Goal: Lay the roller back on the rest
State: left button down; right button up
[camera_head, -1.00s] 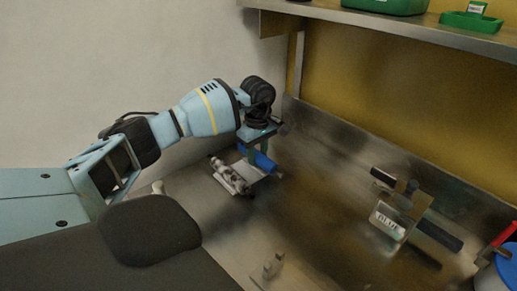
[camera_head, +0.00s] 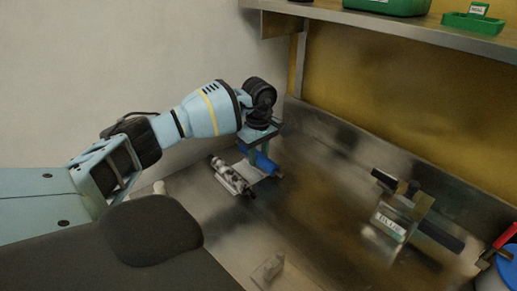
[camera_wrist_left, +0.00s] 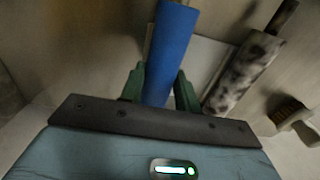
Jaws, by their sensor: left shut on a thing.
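The roller has a blue grip (camera_head: 264,161), a pale plate and a mottled grey-white cylinder (camera_head: 228,174) with dark ends. My left gripper (camera_head: 256,152) is shut on the blue grip from above. In the left wrist view, the green fingers (camera_wrist_left: 160,88) stand on both sides of the blue grip (camera_wrist_left: 172,45), and the mottled cylinder (camera_wrist_left: 243,70) lies to the right. I cannot tell whether the roller touches the steel surface. A labelled metal stand (camera_head: 392,224) with dark bars is at the right; it may be the rest. My right gripper is not in view.
The steel worktop (camera_head: 310,215) is clear between the roller and the stand. A small metal block (camera_head: 268,269) is near the front. A blue tub (camera_head: 508,268) and red handle (camera_head: 500,238) are at the right edge. A shelf (camera_head: 400,35) overhangs the back.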

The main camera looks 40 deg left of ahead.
pick_arm(q)
jog(key=shift+f, duration=0.15)
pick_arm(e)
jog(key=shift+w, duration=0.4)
pick_arm(q)
jog(key=shift+f, duration=0.2)
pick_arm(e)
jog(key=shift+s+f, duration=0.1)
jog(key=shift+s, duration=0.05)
pick_arm(q)
jog(key=c, duration=1.3)
grip_release()
jog(key=o, duration=0.4)
jog(key=shift+c, duration=0.2)
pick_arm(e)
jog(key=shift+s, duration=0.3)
pick_arm(q)
jog(key=shift+r, duration=0.15)
